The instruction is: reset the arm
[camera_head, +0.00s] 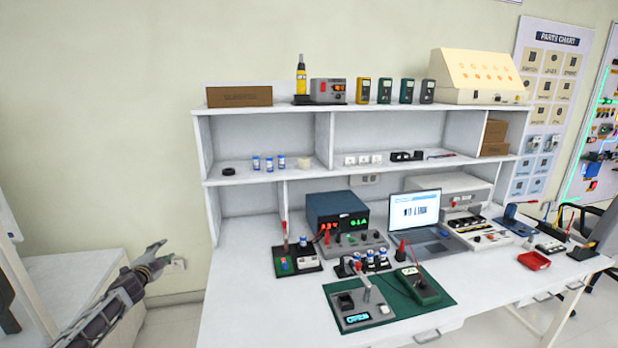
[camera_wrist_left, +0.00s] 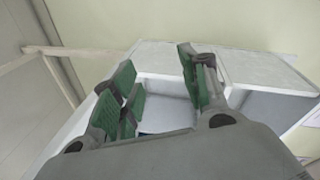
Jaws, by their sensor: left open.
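My left gripper (camera_head: 156,255) is at the lower left of the head view, on the arm that comes in from the left. It is raised in the gap left of the workbench, apart from the bench. Its jaws are open and empty. In the left wrist view the open gripper (camera_wrist_left: 160,85) shows its green-padded fingers spread apart, with white furniture surfaces behind them. My right gripper is not in either view.
A white cabinet (camera_head: 75,265) stands at the left. Floor shows between cabinet and bench.

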